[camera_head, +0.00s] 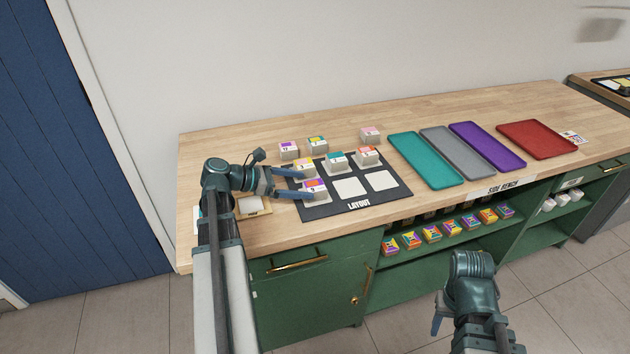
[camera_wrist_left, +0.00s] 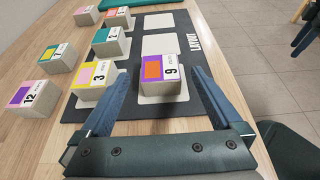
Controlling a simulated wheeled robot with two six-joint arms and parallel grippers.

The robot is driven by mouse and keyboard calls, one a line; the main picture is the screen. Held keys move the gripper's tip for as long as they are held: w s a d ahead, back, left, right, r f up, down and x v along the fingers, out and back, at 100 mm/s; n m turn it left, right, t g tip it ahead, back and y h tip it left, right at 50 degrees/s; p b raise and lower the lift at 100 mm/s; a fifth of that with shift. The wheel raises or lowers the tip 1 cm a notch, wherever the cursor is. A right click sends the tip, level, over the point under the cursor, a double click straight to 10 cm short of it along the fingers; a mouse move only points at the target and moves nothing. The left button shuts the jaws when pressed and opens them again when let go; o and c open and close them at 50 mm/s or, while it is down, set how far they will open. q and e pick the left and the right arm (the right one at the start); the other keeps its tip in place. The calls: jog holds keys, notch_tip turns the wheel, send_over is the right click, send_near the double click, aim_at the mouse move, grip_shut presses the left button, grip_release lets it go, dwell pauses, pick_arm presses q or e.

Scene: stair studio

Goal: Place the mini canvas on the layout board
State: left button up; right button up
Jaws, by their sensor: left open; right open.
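The dark layout board (camera_head: 328,209) lies on the wooden bench. Small pale blocks with coloured, numbered tops, the mini canvases, stand on its white squares. The number 9 block (camera_head: 314,187), orange and purple on top, sits on the front left square; it also shows in the left wrist view (camera_wrist_left: 164,80). My left gripper (camera_head: 304,183) is open, its fingers reaching in from the left on either side of this block. The number 3 block (camera_wrist_left: 100,80) stands beside it. Two front squares (camera_head: 349,187) are bare. My right gripper (camera_head: 438,316) is open and empty, low in front of the bench.
Blocks numbered 12 (camera_head: 289,149) and 7 (camera_head: 317,144) and a pink-topped block (camera_head: 370,134) stand behind the board. Teal (camera_head: 425,159), grey (camera_head: 455,153), purple (camera_head: 488,145) and red (camera_head: 537,139) trays lie to the right. Several colourful blocks (camera_head: 431,234) fill the shelf below.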

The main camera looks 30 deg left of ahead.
pick_arm(q)
jog(key=p+v, duration=0.1)
jog(key=v, duration=0.3)
jog(key=shift+s+a, duration=0.15)
jog(key=shift+s, duration=0.05)
pick_arm(e)
jog(key=shift+r, duration=0.85)
